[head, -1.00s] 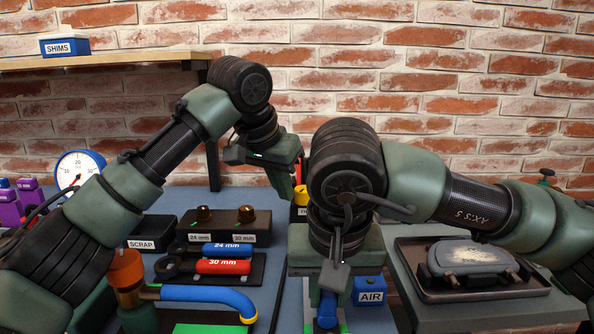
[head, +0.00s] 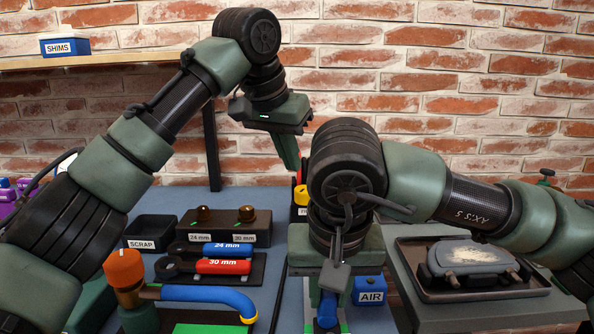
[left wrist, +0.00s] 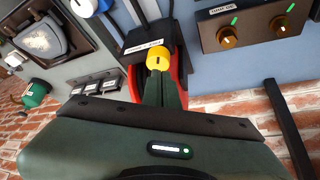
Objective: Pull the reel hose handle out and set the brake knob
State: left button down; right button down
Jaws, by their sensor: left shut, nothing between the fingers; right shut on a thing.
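The yellow knob (left wrist: 155,58) sits at the middle of a red reel (left wrist: 184,70) in the left wrist view. In the head view the yellow knob (head: 300,195) shows only in part behind my right arm. My left gripper (head: 291,168) is shut and empty, pointing down above the reel. In the left wrist view its closed fingers (left wrist: 162,78) end close to the knob; I cannot tell whether they touch it. My right gripper (head: 327,318) points down at the front middle, shut on a blue handle (head: 327,309), mostly hidden by the wrist.
A blue AIR box (head: 369,290) stands right of my right gripper. A tray (head: 420,287) with a grey part is further right. Brass knobs (head: 203,214), wrenches (head: 223,266), a SCRAP bin (head: 150,231) and a blue bent pipe (head: 207,296) lie left. A shelf (head: 100,60) overhangs the back left.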

aim_at(298, 190)
pick_arm(q)
jog(key=shift+s+d+f, duration=0.1)
jog(key=shift+d+f, duration=0.2)
jog(key=shift+f, duration=0.75)
jog(key=shift+s+d+f, duration=0.15)
jog(key=shift+d+f, duration=0.1)
jog(key=shift+f, duration=0.85)
jog(key=shift+s+d+f, duration=0.1)
jog(key=shift+d+f, duration=0.2)
jog(key=shift+f, duration=0.75)
jog(key=shift+w, duration=0.1)
jog(key=shift+a, duration=0.15)
jog(key=shift+w+a, duration=0.35)
jog(key=shift+a, duration=0.35)
jog(key=shift+w+a, duration=0.2)
jog(key=shift+w, duration=0.05)
jog(key=shift+w+a, duration=0.1)
jog(key=shift+a, duration=0.05)
